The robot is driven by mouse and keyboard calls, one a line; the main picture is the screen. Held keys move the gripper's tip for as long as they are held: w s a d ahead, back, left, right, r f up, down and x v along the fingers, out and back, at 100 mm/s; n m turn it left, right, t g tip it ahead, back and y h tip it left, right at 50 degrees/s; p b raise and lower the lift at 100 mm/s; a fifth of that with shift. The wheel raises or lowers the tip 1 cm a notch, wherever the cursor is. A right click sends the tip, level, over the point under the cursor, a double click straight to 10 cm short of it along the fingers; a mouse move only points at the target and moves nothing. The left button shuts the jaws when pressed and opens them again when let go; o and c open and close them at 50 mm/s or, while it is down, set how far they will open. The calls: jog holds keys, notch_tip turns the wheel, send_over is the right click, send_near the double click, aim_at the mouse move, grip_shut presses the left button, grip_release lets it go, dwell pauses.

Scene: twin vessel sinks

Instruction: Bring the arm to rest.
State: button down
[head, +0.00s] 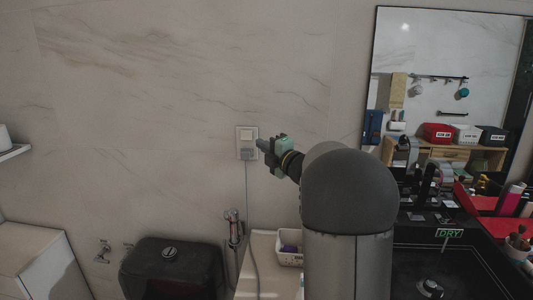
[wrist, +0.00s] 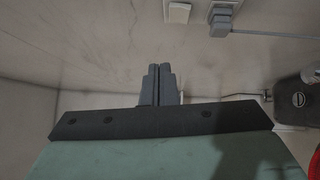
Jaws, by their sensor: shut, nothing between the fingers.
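My gripper (head: 263,146) is in the head view near the wall socket, at the end of my raised arm. In the wrist view its two dark fingers (wrist: 157,84) are together with nothing between them. A grey plug with a cable sits in the white wall socket (head: 245,134). In the head view my gripper overlaps the right side of the plug (head: 250,154); I cannot tell how far it is from the wall. The plug also shows in the wrist view (wrist: 222,20), to the right of the fingers and apart from them. My arm hides part of the counter.
The plug's cable (head: 254,230) hangs down to the counter (head: 262,253). A white basket (head: 289,260) stands there beside my arm. A black toilet (head: 172,275) is at the lower left. A mirror (head: 450,50) and a dark sink area (head: 415,265) are at the right. The upper left wall is bare.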

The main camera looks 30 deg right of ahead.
jog(key=shift+v, duration=0.8)
jog(key=shift+r, duration=0.15)
jog(key=s+a+f+m+g+h, duration=0.6)
jog(key=s+a+f+m+g, duration=0.45)
jog(key=s+f+m, duration=0.55)
jog(key=s+a+f+m+g+y, duration=0.1)
jog(key=s+a+f+m+g, duration=0.1)
jog(key=s, duration=0.8)
jog(key=s+a+f+m+g+y, duration=0.1)
jog(key=s+a+f+m+g, duration=0.2)
jog(key=s+a, duration=0.6)
jog(key=s+f+g, duration=0.1)
jog(key=s+g, duration=0.1)
jog(key=shift+s+g, duration=0.3)
jog(key=shift+g, duration=0.05)
